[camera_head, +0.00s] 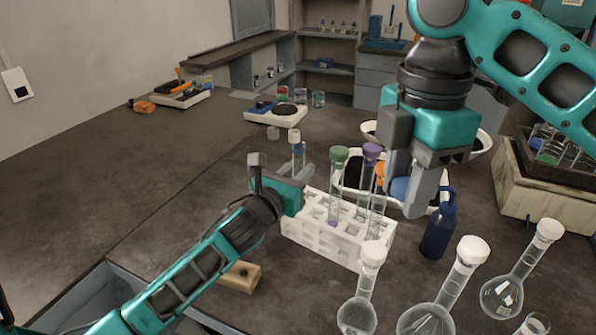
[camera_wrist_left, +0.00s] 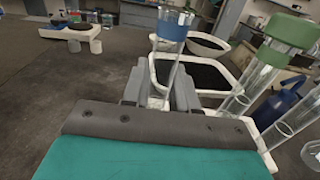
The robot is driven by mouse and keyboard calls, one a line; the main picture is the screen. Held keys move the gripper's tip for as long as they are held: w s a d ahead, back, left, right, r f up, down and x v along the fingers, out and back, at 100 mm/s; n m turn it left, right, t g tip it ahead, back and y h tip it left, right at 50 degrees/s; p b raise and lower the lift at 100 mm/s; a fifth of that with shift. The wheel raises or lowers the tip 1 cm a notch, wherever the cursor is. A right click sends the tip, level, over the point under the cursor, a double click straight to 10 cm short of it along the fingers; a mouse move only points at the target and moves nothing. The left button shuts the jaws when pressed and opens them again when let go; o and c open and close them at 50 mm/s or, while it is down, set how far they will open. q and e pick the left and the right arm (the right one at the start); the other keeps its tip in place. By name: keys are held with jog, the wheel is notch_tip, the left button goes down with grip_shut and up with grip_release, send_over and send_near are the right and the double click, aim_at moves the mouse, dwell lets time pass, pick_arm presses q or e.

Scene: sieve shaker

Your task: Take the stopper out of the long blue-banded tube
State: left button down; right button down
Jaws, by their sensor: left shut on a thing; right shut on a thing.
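The long blue-banded tube (camera_head: 298,160) stands upright at the left end of the white rack (camera_head: 345,242). Its blue band (camera_wrist_left: 172,26) shows in the left wrist view below a pale, clear rim, with no coloured stopper seen on it. My left gripper (camera_head: 283,182) is shut on this tube below the band. My right gripper (camera_head: 405,188) is to the right, beyond the rack. A blue piece (camera_head: 400,187), which looks like the stopper, shows between its fingers, partly hidden by them.
A green-topped tube (camera_head: 339,156) and a purple-topped tube (camera_head: 372,151) stand in the rack between my grippers. A dark blue bottle (camera_head: 438,232) is just right of the rack. White-stoppered flasks (camera_head: 431,318) stand at the front right. The left worktop is mostly clear.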

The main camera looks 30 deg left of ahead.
pick_arm(q)
jog(key=c, duration=0.9)
grip_release()
jog(key=shift+r, duration=0.25)
pick_arm(e)
jog(key=shift+r, duration=0.2)
jog(key=shift+f, duration=0.3)
pick_arm(q)
jog(key=shift+s+a, duration=0.15)
jog(key=shift+s, duration=5.85)
jog(key=shift+s, duration=0.1)
